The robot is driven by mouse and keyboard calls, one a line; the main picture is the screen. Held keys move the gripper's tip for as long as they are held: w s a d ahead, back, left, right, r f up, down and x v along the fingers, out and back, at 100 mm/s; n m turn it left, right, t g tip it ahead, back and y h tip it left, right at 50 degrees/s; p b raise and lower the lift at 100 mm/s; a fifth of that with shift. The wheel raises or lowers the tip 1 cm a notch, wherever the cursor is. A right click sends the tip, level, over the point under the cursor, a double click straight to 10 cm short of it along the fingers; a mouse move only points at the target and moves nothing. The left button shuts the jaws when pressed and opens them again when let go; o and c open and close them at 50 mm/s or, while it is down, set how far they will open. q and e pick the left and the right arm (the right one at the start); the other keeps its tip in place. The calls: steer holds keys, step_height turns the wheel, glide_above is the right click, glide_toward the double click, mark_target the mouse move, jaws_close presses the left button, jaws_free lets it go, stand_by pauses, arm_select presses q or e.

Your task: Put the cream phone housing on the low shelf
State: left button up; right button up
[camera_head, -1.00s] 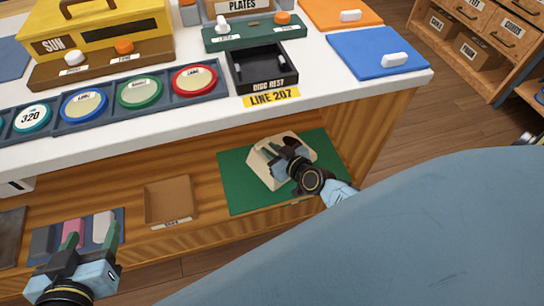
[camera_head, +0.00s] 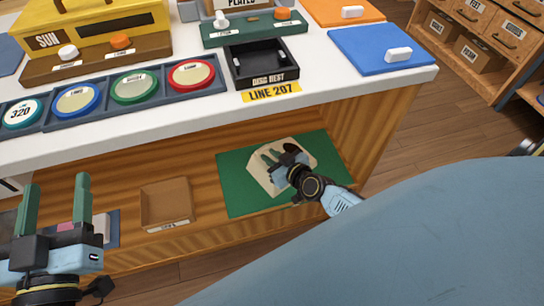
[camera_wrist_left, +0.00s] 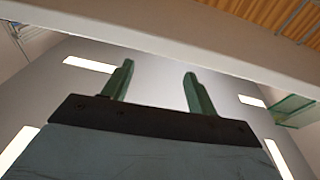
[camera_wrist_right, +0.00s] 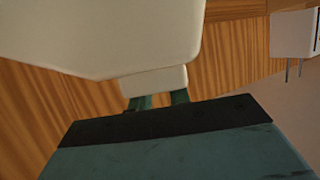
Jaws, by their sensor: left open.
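The cream phone housing (camera_head: 298,151) rests on a green mat (camera_head: 233,190) on the low shelf (camera_head: 208,212), below the counter. My right gripper (camera_head: 268,155) is at the housing, with its green fingers against or over its left part. In the right wrist view, a large cream surface (camera_wrist_right: 100,35) and a small cream block (camera_wrist_right: 155,80) hide the fingertips. The fingers look rather close together there, but whether they grip cannot be told. My left gripper (camera_head: 56,185) is open and empty, raised at the lower left; it also shows in the left wrist view (camera_wrist_left: 157,78).
A brown open tray (camera_head: 166,203) stands on the shelf left of the mat. A blue mat (camera_head: 113,232) with small items is partly behind my left gripper. The counter above holds round dials, a black disc rest (camera_head: 262,68) and a blue board (camera_head: 370,48).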

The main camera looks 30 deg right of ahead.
steer(key=o, duration=0.4)
steer(key=shift+r, duration=0.1)
